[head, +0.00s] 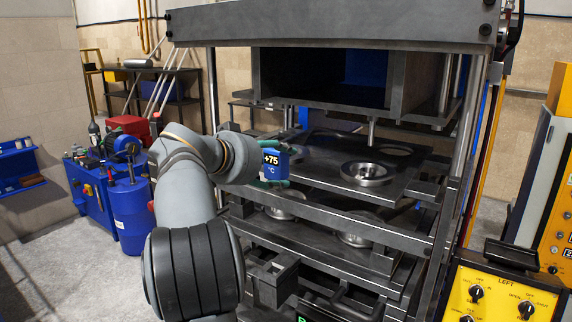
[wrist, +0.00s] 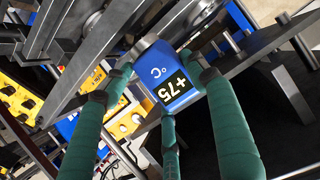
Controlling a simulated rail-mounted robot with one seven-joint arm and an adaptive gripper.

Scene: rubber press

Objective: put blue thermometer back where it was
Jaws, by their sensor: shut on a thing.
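The blue thermometer (head: 274,164) is a small box whose dark display reads +75 °C. My gripper (head: 268,184) is shut on it and holds it in front of the press, at the left part of its shelves in the head view. In the wrist view the thermometer (wrist: 177,78) sits between the green fingers of my gripper (wrist: 167,88), its display facing the camera and tilted. A metal end piece shows at its far side. My arm partly hides the thermometer's left side in the head view. I cannot tell whether it touches the press.
The press plates (head: 330,180) carry several round metal moulds (head: 368,173). A press post (head: 462,150) stands at the right. A yellow control panel (head: 502,295) is at the lower right. A blue pump unit (head: 130,205) stands at the left, with open floor (head: 50,255) before it.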

